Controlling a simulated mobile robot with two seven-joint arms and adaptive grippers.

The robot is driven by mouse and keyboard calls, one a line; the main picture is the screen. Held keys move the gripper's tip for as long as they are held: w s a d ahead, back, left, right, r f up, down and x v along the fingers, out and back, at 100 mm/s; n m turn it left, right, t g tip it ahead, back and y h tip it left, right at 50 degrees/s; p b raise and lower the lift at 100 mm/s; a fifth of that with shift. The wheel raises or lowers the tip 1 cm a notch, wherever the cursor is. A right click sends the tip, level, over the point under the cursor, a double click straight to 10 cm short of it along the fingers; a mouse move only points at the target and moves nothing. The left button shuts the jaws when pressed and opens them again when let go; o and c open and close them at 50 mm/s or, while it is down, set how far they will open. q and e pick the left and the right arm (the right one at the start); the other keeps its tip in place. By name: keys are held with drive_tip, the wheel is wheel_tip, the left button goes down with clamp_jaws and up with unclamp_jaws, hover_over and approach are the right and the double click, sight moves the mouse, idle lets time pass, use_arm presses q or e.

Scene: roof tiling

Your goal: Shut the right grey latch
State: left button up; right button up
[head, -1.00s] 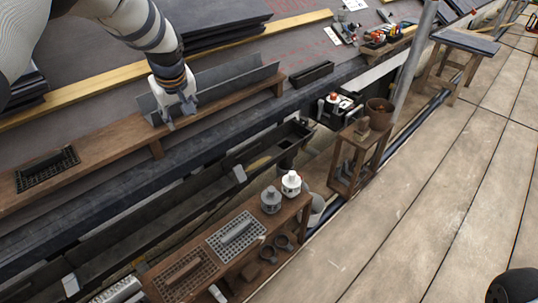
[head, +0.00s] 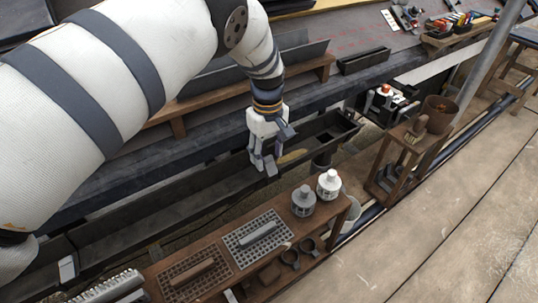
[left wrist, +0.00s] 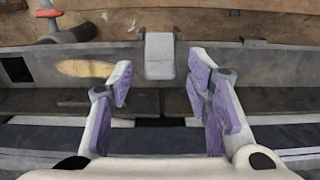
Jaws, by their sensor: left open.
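The right grey latch (left wrist: 160,56) is a pale plate at the top middle of the left wrist view, hinged between two small lugs on the dark gutter (head: 165,207). In the head view my left gripper hides this latch. My left gripper (head: 263,167) is open and empty over the gutter. In the left wrist view its purple-padded fingers (left wrist: 161,80) are spread to either side of the latch's lower end, with no clear contact. Another grey latch (head: 67,268) sits on the gutter at the lower left. My right gripper is out of view.
A wooden bench (head: 225,258) in front of the gutter carries grids, a grey bottle (head: 303,201) and a white bottle (head: 328,185). A wooden stand with a brown pot (head: 438,114) is to the right. The floor at right is clear.

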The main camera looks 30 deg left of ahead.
use_arm(q)
clamp_jaws()
drive_tip(key=shift+w+a+f+b, duration=0.15)
drive_tip(key=shift+f+b, duration=0.25)
drive_tip(key=shift+b, duration=0.05)
drive_tip(key=h+b, duration=0.1)
drive_tip(key=a+f+g+h+b, duration=0.1)
drive_tip(key=b, duration=0.1)
drive_tip(key=h+b, duration=0.1)
drive_tip(key=b, duration=0.1)
drive_tip(key=shift+w+a+f, duration=0.15)
drive_tip(key=shift+w+f, duration=0.1)
drive_tip(key=shift+f, duration=0.1)
drive_tip(key=shift+r+g+h+b, duration=0.1)
drive_tip(key=shift+g+h+b, duration=0.2)
drive_tip(key=shift+b, duration=0.35)
drive_tip(key=shift+a+r, duration=0.1)
drive_tip(key=shift+r, duration=0.3)
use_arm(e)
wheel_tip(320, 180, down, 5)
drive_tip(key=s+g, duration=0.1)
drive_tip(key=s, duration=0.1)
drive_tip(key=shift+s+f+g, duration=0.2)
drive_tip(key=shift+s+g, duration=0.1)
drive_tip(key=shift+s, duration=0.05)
use_arm(q)
unclamp_jaws()
